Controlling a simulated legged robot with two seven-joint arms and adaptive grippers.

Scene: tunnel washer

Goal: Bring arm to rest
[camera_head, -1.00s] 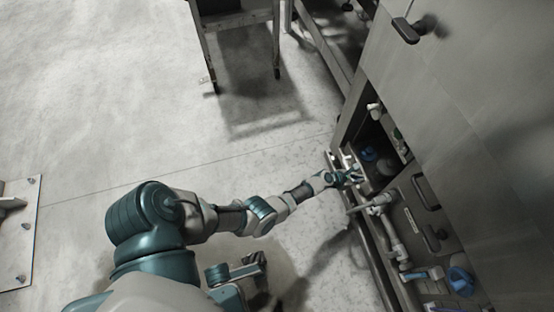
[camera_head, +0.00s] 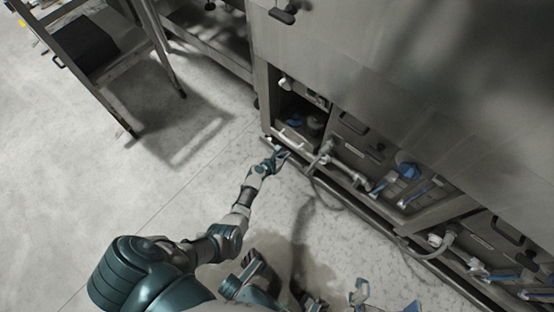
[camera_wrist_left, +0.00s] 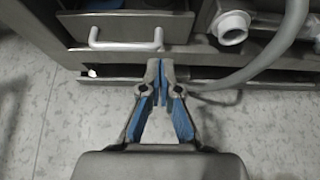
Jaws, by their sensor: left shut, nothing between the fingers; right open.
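My left arm reaches from the lower left toward the tunnel washer (camera_head: 380,60). My left gripper (camera_head: 279,157) is in front of the washer's lower edge, near an open compartment. In the left wrist view the left gripper (camera_wrist_left: 161,72) is shut and empty, its blue-padded fingers together. Its tips appear just below and right of a pale bar handle (camera_wrist_left: 124,46); I cannot tell whether they touch. My right gripper (camera_head: 385,298) is partly in view at the bottom edge, its two blue-grey fingers spread open.
A grey hose (camera_wrist_left: 275,58) and a white pipe fitting (camera_wrist_left: 231,27) are right of the left gripper. A metal cart (camera_head: 105,50) stands upper left. The floor (camera_head: 100,170) left of the arm is clear.

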